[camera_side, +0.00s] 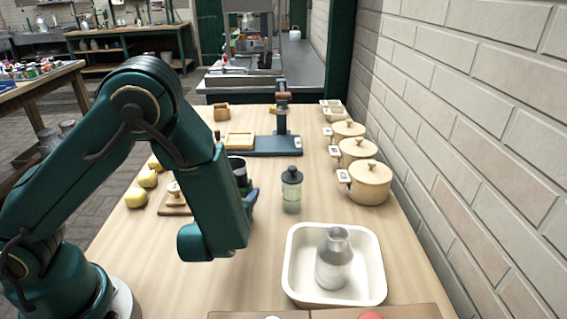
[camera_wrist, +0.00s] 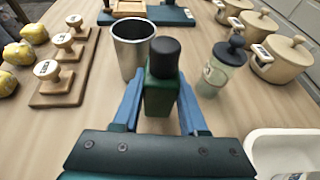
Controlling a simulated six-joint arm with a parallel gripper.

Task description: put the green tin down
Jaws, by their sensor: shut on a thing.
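The green tin (camera_wrist: 161,94), dark green with a black cap, is upright between the blue fingers of my gripper (camera_wrist: 160,100) in the wrist view. The fingers are shut on its two sides. I cannot tell whether its base touches the wooden table (camera_wrist: 60,135). In the side view my arm hides the tin and most of the gripper (camera_side: 247,196). A grey metal cup (camera_wrist: 131,50) stands just behind the tin, to its left. A glass jar with a dark lid (camera_wrist: 222,66) stands to its right, apart from it.
A white tray (camera_side: 300,288) holding a grey metal bottle (camera_side: 334,262) lies at the front right. Cream lidded pots (camera_side: 369,183) line the right wall. Wooden stamps on a board (camera_wrist: 62,88) and yellow lemons (camera_side: 136,197) are left. Bare table lies between jar and tray.

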